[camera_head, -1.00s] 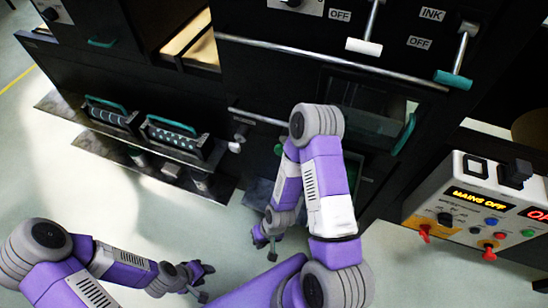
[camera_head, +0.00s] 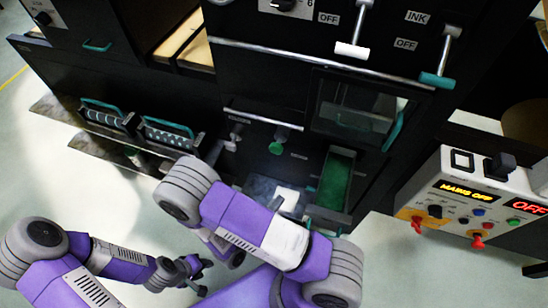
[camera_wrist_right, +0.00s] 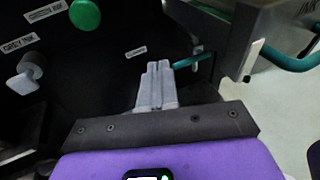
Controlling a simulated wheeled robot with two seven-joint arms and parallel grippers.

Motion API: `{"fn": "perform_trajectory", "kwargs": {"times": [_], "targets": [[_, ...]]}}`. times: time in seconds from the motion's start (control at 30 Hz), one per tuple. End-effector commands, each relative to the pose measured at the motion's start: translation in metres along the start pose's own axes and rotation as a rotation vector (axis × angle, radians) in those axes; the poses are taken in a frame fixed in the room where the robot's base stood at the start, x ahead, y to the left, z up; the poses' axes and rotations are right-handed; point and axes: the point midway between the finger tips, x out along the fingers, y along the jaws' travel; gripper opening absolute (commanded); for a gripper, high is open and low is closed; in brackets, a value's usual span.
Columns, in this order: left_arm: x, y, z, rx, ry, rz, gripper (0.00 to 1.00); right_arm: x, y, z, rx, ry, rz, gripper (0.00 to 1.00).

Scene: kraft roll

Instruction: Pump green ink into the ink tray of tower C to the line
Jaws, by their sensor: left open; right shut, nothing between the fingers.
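A long ink tray (camera_head: 337,182) with a green interior sticks out low on the machine in the head view. I cannot make out its fill line or level. A green round pump knob (camera_head: 278,147) is left of it. The knob (camera_wrist_right: 85,15) also shows at the top of the right wrist view, beside a green-ink label. My right gripper (camera_wrist_right: 158,68) is shut and empty, below and right of this knob in that view, with a teal handle (camera_wrist_right: 188,62) close by its tips. My arm hides it in the head view. My left gripper (camera_head: 200,276) is open, low over the floor.
A pale grey-ink knob (camera_wrist_right: 25,78) is left of the green one. A glass-fronted guard (camera_head: 355,110) with a teal handle is above the tray. A control panel (camera_head: 475,200) reading MAINS OFF stands at right. Floor at left is clear.

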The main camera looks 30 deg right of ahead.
Motion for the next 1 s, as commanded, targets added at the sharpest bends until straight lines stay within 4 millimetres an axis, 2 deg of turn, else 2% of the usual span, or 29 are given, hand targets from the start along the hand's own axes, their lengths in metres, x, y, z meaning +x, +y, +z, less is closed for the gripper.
{"fn": "perform_trajectory", "kwargs": {"times": [0.03, 0.1, 0.2, 0.57, 0.77, 1.0], "targets": [[0.0, 0.0, 0.0, 0.0, 0.0, 0.0, 0.43, -0.011, 0.018, 0.01, -0.012, -0.06, 0.116, 0.0], [0.0, 0.0, 0.0, 0.0, 0.0, 0.0, 0.43, -0.024, 0.035, 0.021, -0.017, -0.122, 0.23, 0.0], [0.0, 0.0, 0.0, 0.0, 0.0, 0.0, 0.43, -0.037, 0.05, 0.029, -0.017, -0.173, 0.326, 0.0], [0.0, 0.0, 0.0, 0.0, 0.0, 0.0, 0.43, -0.041, 0.054, 0.032, -0.015, -0.188, 0.356, 0.0], [0.001, 0.0, 0.0, 0.0, 0.0, 0.0, 0.43, -0.028, 0.058, 0.034, -0.014, -0.188, 0.351, 0.0], [0.004, -0.002, 0.0, 0.0, 0.0, 0.0, 0.43, 0.016, 0.074, 0.042, -0.012, -0.188, 0.347, 0.0]]}}
